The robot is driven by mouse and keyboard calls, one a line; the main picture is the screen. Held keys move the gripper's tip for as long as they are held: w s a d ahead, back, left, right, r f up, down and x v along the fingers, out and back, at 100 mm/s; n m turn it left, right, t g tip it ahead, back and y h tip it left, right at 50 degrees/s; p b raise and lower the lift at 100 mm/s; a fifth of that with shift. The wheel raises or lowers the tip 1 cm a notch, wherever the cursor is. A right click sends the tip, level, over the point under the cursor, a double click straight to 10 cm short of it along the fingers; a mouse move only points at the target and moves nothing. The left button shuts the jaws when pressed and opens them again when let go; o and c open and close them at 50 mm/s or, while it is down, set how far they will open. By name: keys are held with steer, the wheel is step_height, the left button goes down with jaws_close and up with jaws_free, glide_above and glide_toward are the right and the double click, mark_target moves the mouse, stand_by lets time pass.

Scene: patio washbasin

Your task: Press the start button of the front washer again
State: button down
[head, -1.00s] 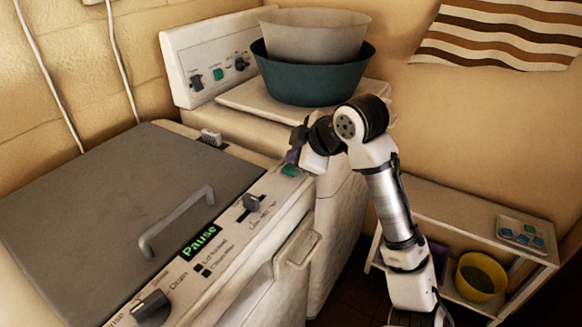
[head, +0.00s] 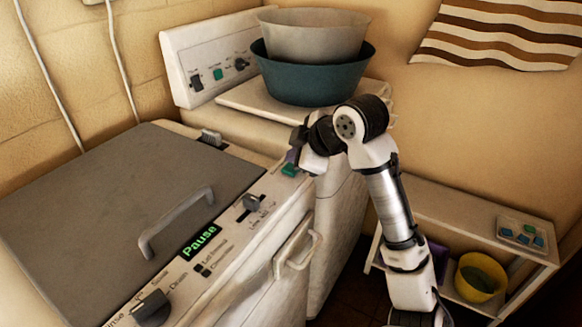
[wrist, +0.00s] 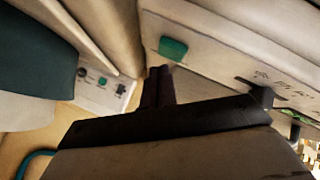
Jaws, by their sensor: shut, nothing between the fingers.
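The front washer (head: 95,205) has a grey lid and a sloping control panel. Its display (head: 199,242) reads "Pause" in green. Its green start button (head: 290,170) is at the far right end of the panel and also shows in the wrist view (wrist: 173,48). My gripper (head: 292,155) is over that end of the panel, just behind the button in the head view. In the wrist view my shut, empty fingers (wrist: 158,72) are close beside the button, slightly below it in the picture. I cannot tell whether they touch the panel.
A second washer with its own green button (head: 217,74) stands behind, bearing a teal tub (head: 312,80) and a pale tub (head: 313,40). A slider (head: 251,203) and a dial (head: 152,308) are on the front panel. A shelf (head: 450,215) with a yellow bucket (head: 480,278) is at right.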

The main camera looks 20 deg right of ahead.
steer(key=shift+f+b, duration=0.3)
steer(key=shift+f, duration=0.15)
